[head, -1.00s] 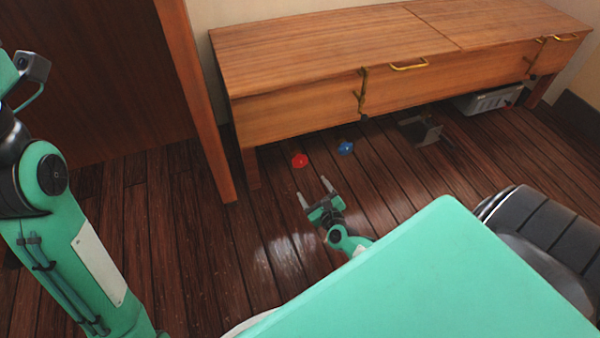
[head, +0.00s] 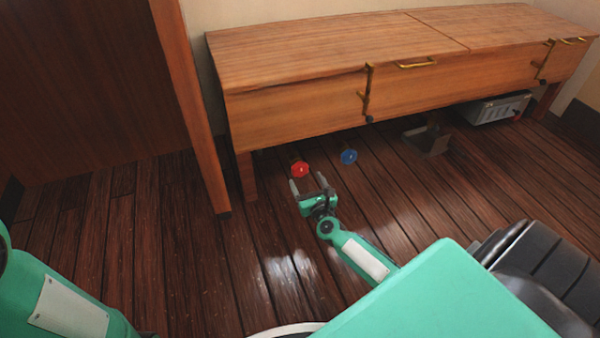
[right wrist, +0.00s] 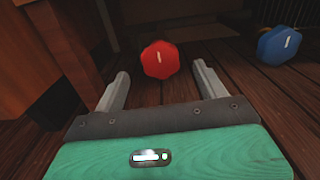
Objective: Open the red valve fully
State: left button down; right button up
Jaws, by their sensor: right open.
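The red valve (head: 299,170) is a small red knob low under the front of the wooden bench. In the right wrist view the red valve (right wrist: 160,59) shows its face with a white mark, just beyond and between my fingertips. My right gripper (head: 308,183) is open and empty, close in front of the red valve; a gap to it shows in the right wrist view (right wrist: 162,82). My left arm comes in at the lower left, but its gripper is out of view.
A blue valve (head: 348,157) sits right of the red one; it also shows in the right wrist view (right wrist: 285,44). The wooden bench (head: 300,105) overhangs both. A bench leg (head: 246,176) stands left. A grey box (head: 492,108) lies under the bench. Floor in front is clear.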

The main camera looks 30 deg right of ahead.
aim_at(301, 171)
jog(key=b+x, duration=0.2)
jog(key=x, duration=0.4)
jog(key=shift+w, duration=0.4)
jog(key=c, duration=0.9)
